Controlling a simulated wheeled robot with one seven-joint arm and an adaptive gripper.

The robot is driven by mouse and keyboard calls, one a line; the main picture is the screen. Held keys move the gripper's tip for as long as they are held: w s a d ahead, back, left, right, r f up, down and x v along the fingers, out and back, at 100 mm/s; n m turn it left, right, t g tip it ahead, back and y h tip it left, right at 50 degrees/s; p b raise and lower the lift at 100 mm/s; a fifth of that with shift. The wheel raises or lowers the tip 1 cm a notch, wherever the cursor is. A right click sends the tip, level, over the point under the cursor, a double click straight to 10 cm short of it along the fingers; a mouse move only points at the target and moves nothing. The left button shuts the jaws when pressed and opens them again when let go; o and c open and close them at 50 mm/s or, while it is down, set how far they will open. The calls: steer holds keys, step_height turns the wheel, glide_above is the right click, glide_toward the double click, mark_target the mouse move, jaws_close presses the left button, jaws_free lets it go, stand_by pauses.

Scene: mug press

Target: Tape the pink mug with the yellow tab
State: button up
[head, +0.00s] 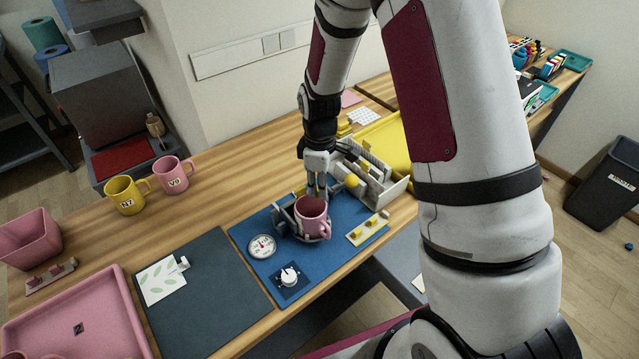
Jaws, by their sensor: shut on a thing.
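A pink mug (311,218) stands upright in the grey holder of the press (284,217) on the blue mat. Its front faces me; no yellow tab is visible on it. My gripper (317,190) points down at the mug's far side, with its fingertips close to the rim. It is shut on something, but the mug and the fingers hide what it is. I cannot tell whether the fingers touch the mug. A light strip with small yellow tabs (369,226) lies on the mat right of the mug.
A dial gauge (262,246) and a knob (289,277) are at the mat's left and front. A yellow mug (125,195) and another pink mug (173,175) stand far left. The dark mat (215,315) has free room.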

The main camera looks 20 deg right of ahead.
steer(key=shift+f, duration=0.5)
stand_by(1.6)
steer(key=o, duration=0.8)
steer(key=shift+c, duration=0.2)
steer(key=shift+r, duration=0.1)
step_height(320, 180, up, 12)
steer(key=s+r+m+t, duration=0.4)
steer(key=s+r, duration=0.5)
steer(key=r, duration=0.6)
steer(key=s+r+m, duration=0.2)
steer(key=s+m, duration=0.1)
steer(key=s, duration=0.3)
steer(key=s+r+m+t, duration=0.1)
steer(key=s+r+m, duration=0.2)
steer(key=s, duration=0.4)
steer(key=shift+s+a+r+m+t, duration=0.15)
steer(key=shift+r+m+t, duration=0.15)
steer(key=shift+m, duration=0.2)
